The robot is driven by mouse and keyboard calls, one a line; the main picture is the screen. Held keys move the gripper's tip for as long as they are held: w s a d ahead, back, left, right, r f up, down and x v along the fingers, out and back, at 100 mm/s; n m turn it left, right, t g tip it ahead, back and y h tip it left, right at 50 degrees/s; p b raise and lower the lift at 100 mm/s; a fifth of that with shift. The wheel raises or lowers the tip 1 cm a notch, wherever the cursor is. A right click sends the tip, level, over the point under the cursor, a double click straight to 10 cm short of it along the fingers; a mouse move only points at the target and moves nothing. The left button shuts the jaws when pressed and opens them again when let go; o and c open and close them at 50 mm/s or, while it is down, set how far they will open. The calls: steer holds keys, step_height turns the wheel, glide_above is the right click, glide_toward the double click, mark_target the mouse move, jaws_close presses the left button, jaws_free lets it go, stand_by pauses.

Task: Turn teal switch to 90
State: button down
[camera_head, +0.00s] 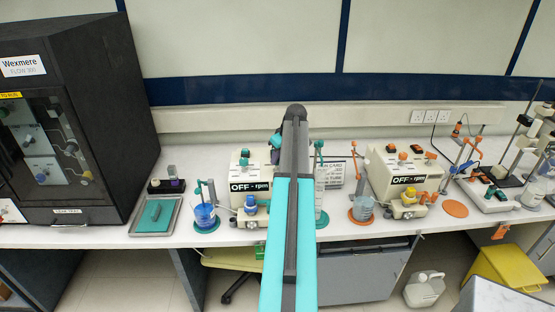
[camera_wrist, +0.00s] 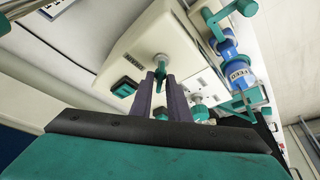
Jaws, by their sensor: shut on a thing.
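The teal switch (camera_wrist: 161,61) is a small teal knob on the cream face of a box-shaped pump unit (camera_wrist: 150,38). In the wrist view my gripper (camera_wrist: 160,76) has its two dark purple fingers closed on either side of the switch's handle. The fingertips hide part of the handle, and I cannot read any angle mark. In the head view the cream unit (camera_head: 240,172) with the "OFF - rpm" display stands on the bench, partly hidden behind my arm. There my gripper is mostly hidden behind my arm.
A blue-filled beaker on a teal pad (camera_head: 207,226) stands left of the unit. A similar unit with orange knobs (camera_head: 398,172) stands to the right. A black cabinet (camera_head: 75,110) fills the left. A teal rocker button (camera_wrist: 125,88) sits close to the fingers.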

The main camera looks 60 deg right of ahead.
steer(key=m+b, duration=0.1)
steer(key=m+h+b, duration=0.1)
steer(key=m, duration=0.1)
steer(key=shift+a+f, duration=0.15)
steer(key=shift+a, duration=0.05)
steer(key=m+g+b, duration=0.1)
steer(key=m, duration=0.1)
steer(key=m+h+b, duration=0.1)
steer(key=m, duration=0.1)
steer(key=shift+w+a+m+g+b, duration=0.1)
steer(key=shift+w+m+g+b, duration=0.05)
steer(key=shift+m+g+b, duration=0.25)
steer(key=m+b, duration=0.1)
steer(key=m, duration=0.1)
steer(key=m+g+h, duration=0.1)
steer(key=m, duration=0.1)
steer(key=shift+w+m+g+b, duration=0.2)
steer(key=shift+m+g+b, duration=0.1)
steer(key=shift+b, duration=0.05)
steer(key=shift+w+a+m+g+b, duration=0.1)
steer(key=shift+m+g+b, duration=0.35)
steer(key=shift+m, duration=0.65)
steer(key=shift+w+m+g+b, duration=0.1)
steer(key=shift+m+g+b, duration=0.3)
steer(key=shift+m, duration=0.7)
steer(key=c, duration=1.7)
jaws_free()
steer(key=shift+s, duration=0.1)
steer(key=shift+r, duration=0.35)
